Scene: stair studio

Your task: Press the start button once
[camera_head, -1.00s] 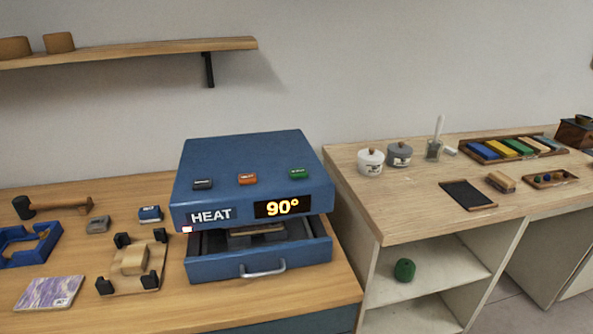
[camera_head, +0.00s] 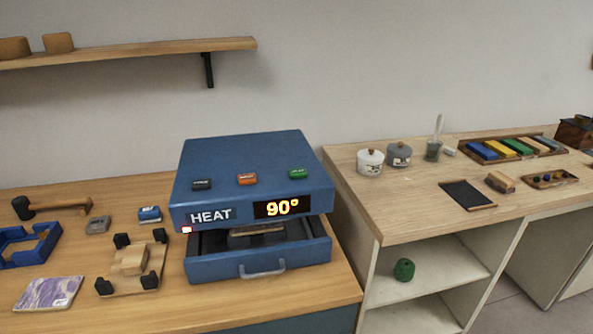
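A blue heating machine (camera_head: 255,155) stands on the left workbench. Its front reads HEAT and its display (camera_head: 283,208) shows 90° in yellow. Three buttons sit on its top: a dark one (camera_head: 202,184) at left, an orange one (camera_head: 247,179) in the middle and a green one (camera_head: 300,174) at right. Their small labels are too blurred to read surely. A small light (camera_head: 186,230) glows at the front left corner. The machine's drawer (camera_head: 258,266) is pulled open, with a dark block and a wooden piece inside. Neither of my grippers is in view.
Left bench: mallet (camera_head: 52,206), blue frame (camera_head: 30,246), purple marbled block (camera_head: 48,293), wooden jig (camera_head: 132,262). Right bench: two lidded jars (camera_head: 370,161) and (camera_head: 399,154), a tray of colored bars (camera_head: 512,147). A wooden shelf (camera_head: 130,51) hangs above. The space above the machine's buttons is clear.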

